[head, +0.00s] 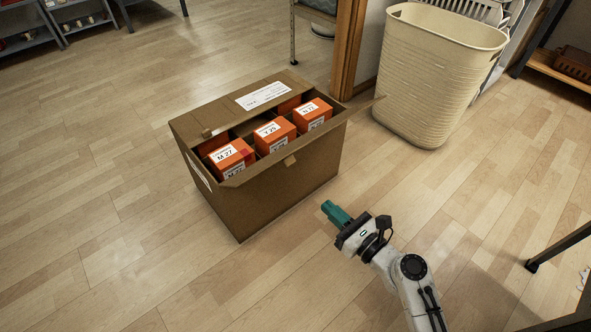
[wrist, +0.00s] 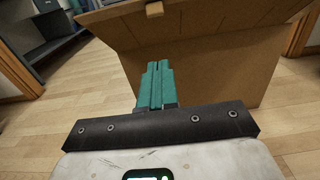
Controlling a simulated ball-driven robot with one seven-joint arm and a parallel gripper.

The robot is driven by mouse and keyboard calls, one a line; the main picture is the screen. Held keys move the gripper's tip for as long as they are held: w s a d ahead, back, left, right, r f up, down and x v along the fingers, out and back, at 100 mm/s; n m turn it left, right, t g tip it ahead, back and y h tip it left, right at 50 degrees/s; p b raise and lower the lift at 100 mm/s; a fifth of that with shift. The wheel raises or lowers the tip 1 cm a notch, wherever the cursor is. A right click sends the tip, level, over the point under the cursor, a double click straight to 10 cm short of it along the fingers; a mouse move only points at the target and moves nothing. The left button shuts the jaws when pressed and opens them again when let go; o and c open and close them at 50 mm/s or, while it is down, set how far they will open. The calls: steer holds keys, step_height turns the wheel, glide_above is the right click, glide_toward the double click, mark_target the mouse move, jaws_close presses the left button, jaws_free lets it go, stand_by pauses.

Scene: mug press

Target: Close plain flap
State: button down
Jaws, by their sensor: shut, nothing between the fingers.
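An open brown cardboard box (head: 285,195) stands on the floor. Its near flap (head: 263,172) looks plain, carries a small tab, and leans out from the near top edge; this flap also fills the top of the wrist view (wrist: 210,22). A far flap with a white label (head: 263,95) lies over the back of the opening. My gripper (head: 328,207) has teal fingers, shut and empty. It is low in front of the box's near side, to the right, apart from the flap. In the wrist view the fingertips (wrist: 157,66) point at the box front, below the flap edge.
Several orange cartons (head: 274,133) with white labels fill the box. Another flap (head: 362,108) sticks out at its right end. A cream laundry basket (head: 430,80) stands behind right, near a wooden door frame (head: 347,50). The floor left of the box is clear.

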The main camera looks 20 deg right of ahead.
steer(key=r+b+x, duration=0.1)
steer(key=r+x, duration=0.1)
steer(key=x, duration=0.9)
steer(key=shift+w+r+b, duration=0.2)
steer(key=shift+r+b, duration=0.2)
steer(key=shift+a+r, duration=0.15)
